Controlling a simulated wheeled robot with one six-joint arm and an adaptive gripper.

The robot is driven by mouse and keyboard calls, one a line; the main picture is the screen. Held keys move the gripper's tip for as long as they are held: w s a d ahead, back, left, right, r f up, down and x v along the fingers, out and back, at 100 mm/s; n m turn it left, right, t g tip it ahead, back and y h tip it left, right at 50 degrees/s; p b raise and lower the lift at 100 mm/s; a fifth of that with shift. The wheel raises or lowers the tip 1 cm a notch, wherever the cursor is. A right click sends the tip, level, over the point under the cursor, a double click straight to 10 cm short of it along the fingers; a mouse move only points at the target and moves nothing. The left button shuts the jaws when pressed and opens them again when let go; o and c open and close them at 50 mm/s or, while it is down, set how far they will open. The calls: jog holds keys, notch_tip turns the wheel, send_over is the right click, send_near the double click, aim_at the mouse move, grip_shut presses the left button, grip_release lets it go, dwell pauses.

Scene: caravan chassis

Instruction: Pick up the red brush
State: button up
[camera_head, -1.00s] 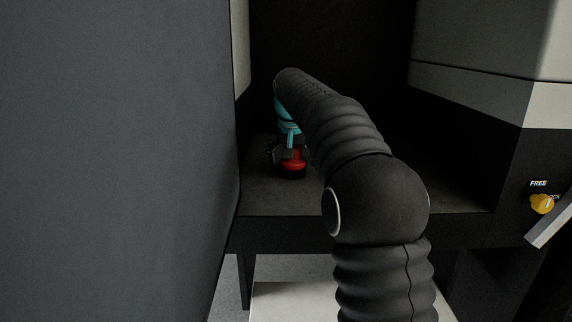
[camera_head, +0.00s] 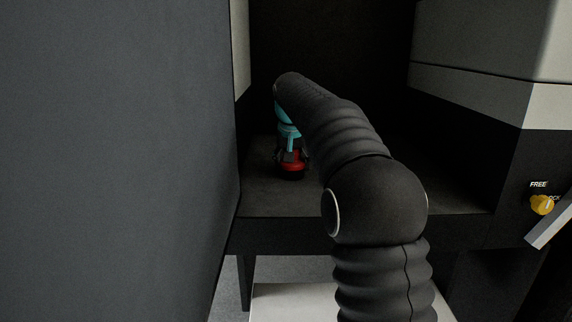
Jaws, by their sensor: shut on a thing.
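The red brush (camera_head: 292,167) stands on the dark shelf (camera_head: 270,200) inside the recess, near its left side. Its lower part looks dark and its red part shows between my fingers. My gripper (camera_head: 291,158), below a teal wrist section, comes down on the brush from above and is shut on it. The brush looks upright and still at shelf level; I cannot tell whether it touches the shelf. Its top is hidden by my gripper.
A tall dark grey panel (camera_head: 120,160) fills the left side, close to my gripper. A grey cabinet (camera_head: 480,95) stands on the right, with a yellow knob (camera_head: 542,204) marked FREE. Bare shelf lies in front of the brush.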

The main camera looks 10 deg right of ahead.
jog(key=shift+r, duration=0.6)
jog(key=r, duration=0.3)
jog(key=shift+s+d+r, duration=0.1)
jog(key=shift+s+d, duration=0.05)
jog(key=shift+d, duration=0.1)
jog(key=s+d+r, duration=0.6)
jog(key=d, duration=0.3)
jog(key=shift+d+r, duration=0.15)
jog(key=shift+r, duration=0.1)
jog(key=shift+s, duration=0.1)
